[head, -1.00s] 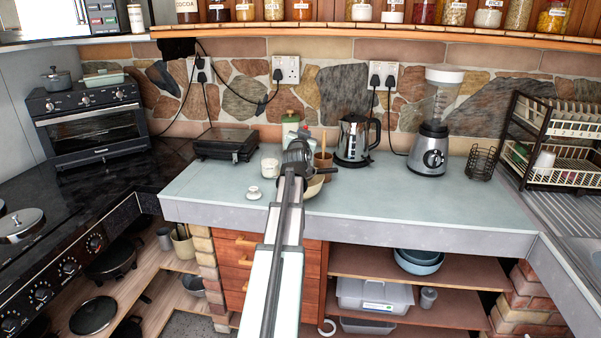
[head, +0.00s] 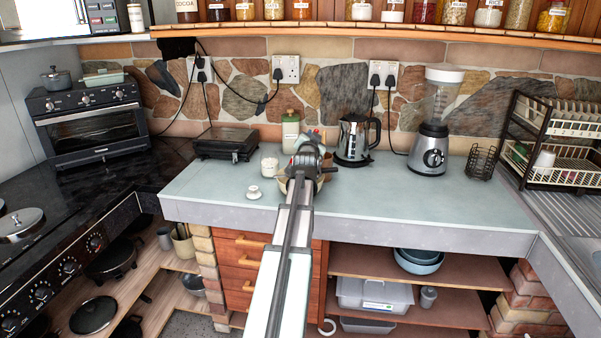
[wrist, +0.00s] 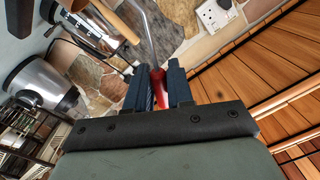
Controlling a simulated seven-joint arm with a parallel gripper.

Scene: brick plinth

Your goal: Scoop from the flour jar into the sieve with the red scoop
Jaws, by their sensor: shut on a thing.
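My gripper (wrist: 158,88) is shut on the red handle of the scoop (wrist: 160,90). The scoop's thin metal shaft runs up and away in the wrist view; its bowl end cannot be made out. In the head view my gripper (head: 307,158) is over the counter, in front of a cream bowl (head: 284,186) that it largely covers. A small white jar (head: 269,167), seemingly the flour jar, stands left of the gripper, with a loose white lid (head: 254,192) in front of it. The sieve cannot be told apart behind my gripper.
A kettle (head: 353,140) and a blender (head: 430,140) stand to the right, a black grill (head: 225,144) to the left. The counter's front right (head: 430,205) is clear.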

